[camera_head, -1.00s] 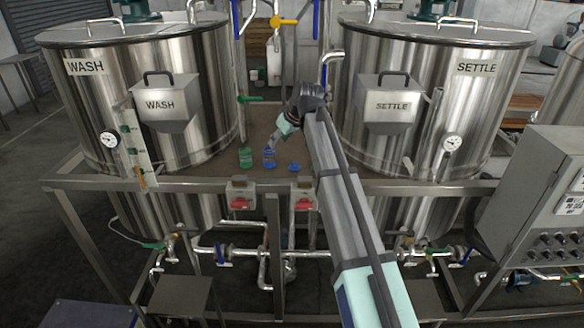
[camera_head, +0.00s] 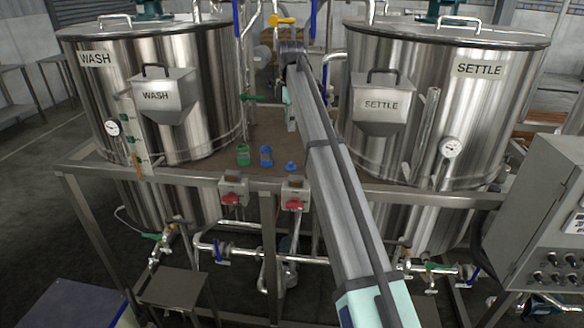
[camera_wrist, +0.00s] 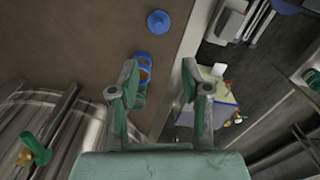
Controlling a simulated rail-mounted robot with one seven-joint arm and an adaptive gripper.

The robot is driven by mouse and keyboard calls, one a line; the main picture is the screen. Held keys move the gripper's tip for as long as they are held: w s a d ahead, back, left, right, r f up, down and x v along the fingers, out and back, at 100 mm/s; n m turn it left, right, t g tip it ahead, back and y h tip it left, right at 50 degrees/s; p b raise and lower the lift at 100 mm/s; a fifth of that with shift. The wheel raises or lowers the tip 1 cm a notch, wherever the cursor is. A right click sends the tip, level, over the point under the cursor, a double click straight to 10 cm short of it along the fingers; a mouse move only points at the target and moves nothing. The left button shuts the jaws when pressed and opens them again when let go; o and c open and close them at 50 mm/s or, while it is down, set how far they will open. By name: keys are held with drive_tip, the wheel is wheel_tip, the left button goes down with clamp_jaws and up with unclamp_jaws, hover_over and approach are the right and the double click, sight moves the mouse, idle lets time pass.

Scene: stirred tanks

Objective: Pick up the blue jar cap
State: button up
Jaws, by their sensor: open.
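The blue jar cap (camera_head: 290,166) lies on the brown bench top near its front edge, to the right of the jars. In the wrist view the cap (camera_wrist: 158,22) is a blue disc with a raised knob, beyond my fingertips. The blue jar (camera_head: 265,156) stands left of the cap and looks open from above in the wrist view (camera_wrist: 144,58). My gripper (camera_wrist: 160,78) is open and empty, above the bench and apart from the cap. In the head view my gripper (camera_head: 290,112) is seen edge-on and partly hidden by my arm.
A green jar (camera_head: 243,154) stands left of the blue jar; one finger partly covers it in the wrist view. The WASH tank (camera_head: 205,100) and SETTLE tank (camera_head: 455,110) flank the bench. A metal front rail (camera_head: 200,178) with red-handled boxes (camera_head: 294,194) borders it.

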sight(291, 163)
wheel_tip(291, 163, down, 16)
drive_tip(key=p, duration=0.4)
drive_tip(key=shift+w+r+p, duration=0.1)
drive_tip(key=shift+r+p, duration=0.1)
drive_tip(key=shift+p, duration=0.15)
drive_tip(key=c, duration=0.9)
